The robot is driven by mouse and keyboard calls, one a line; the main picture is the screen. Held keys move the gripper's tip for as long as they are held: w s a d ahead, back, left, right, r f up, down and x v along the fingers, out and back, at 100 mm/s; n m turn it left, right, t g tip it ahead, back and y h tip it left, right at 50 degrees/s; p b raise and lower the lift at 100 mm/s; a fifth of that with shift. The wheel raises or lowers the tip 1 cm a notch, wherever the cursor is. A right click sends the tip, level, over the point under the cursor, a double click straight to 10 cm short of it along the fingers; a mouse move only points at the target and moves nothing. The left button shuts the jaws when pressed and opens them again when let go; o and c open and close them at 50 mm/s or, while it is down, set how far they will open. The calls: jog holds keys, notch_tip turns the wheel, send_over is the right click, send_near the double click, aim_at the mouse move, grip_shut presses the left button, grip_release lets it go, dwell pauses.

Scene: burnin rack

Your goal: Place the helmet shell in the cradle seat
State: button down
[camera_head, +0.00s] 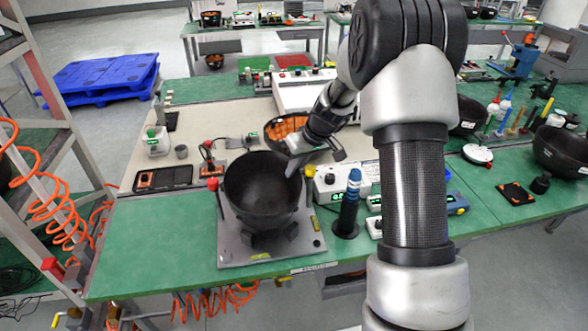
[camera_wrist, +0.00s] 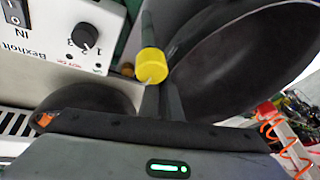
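The helmet shell (camera_head: 258,190) is a black, open-topped bowl. It is over the cradle seat, a grey base plate (camera_head: 232,246) with dark support blocks, at the front of the green table. The shell hides the middle of the seat, so I cannot tell whether it rests fully on the supports. My gripper (camera_head: 291,170) reaches down at the shell's right rim. In the wrist view the shell (camera_wrist: 245,60) fills the upper right, and the fingers of my gripper (camera_wrist: 162,100) are close together at its rim, shut on it.
A yellow knob (camera_wrist: 151,65) is close to the fingers. A second dark bowl with orange contents (camera_head: 284,127) stands behind. A blue-topped dark post (camera_head: 349,205) and a white control box (camera_head: 343,181) are at the right. A red-topped post (camera_head: 213,184) is at the left.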

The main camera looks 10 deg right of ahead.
jog(key=c, duration=2)
grip_release()
jog(key=shift+d, duration=0.15)
